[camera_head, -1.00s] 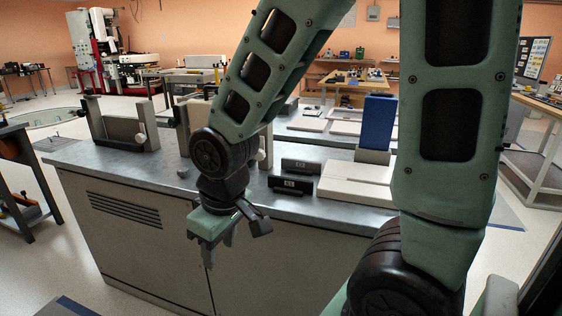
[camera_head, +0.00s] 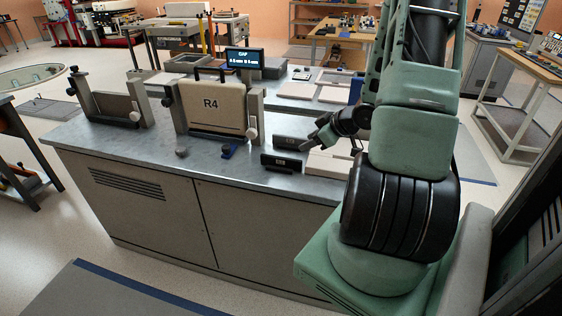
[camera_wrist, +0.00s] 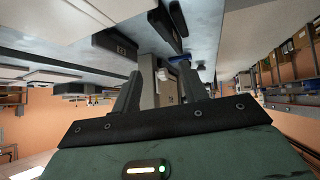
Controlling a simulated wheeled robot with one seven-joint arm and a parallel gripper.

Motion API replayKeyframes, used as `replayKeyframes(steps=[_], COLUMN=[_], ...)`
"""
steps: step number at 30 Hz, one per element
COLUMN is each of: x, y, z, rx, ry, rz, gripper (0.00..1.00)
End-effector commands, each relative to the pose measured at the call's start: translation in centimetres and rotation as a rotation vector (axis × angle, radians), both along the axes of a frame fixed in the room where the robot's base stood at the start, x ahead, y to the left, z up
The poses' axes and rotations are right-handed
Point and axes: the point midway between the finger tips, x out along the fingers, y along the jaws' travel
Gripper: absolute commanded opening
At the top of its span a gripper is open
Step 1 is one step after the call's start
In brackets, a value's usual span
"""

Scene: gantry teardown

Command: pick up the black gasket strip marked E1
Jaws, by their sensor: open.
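Two short black strips with small pale labels lie on the grey bench: a front one (camera_head: 281,162) and a back one (camera_head: 291,143). I cannot read either label, so I cannot tell which is E1. My gripper (camera_head: 318,138) is just right of the back strip in the head view, low over the bench; its fingers are small and partly hidden there. In the wrist view my gripper (camera_wrist: 160,88) has its two fingers spread with nothing held between them. A labelled black strip (camera_wrist: 115,47) shows beyond and left of the fingers.
A beige panel marked R4 (camera_head: 210,108) stands in a frame, with a grey fixture (camera_head: 112,106) left of it. A blue piece (camera_head: 229,151) and a small dark lump (camera_head: 181,152) lie on the bench (camera_head: 150,150). A display (camera_head: 244,58) stands behind.

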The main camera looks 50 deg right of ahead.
Motion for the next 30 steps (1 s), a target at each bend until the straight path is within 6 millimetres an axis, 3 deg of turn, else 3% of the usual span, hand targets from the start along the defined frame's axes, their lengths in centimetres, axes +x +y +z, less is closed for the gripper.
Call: replayKeyframes(steps=[1, 6, 13, 17, 30], x=[-1.6, -5.1, -7.1, -5.9, 1.8], y=[-0.8, -1.2, -0.9, -0.5, 1.0], z=[-0.5, -0.6, -0.4, -1.0, -4.8], rx=[0.031, 0.108, 0.154, 0.159, 0.157], ry=[-0.044, -0.192, -0.287, -0.293, -0.289], rz=[0.0, 0.04, 0.069, 0.073, 0.072], gripper=[0.43, 0.43, 0.43, 0.43, 0.43])
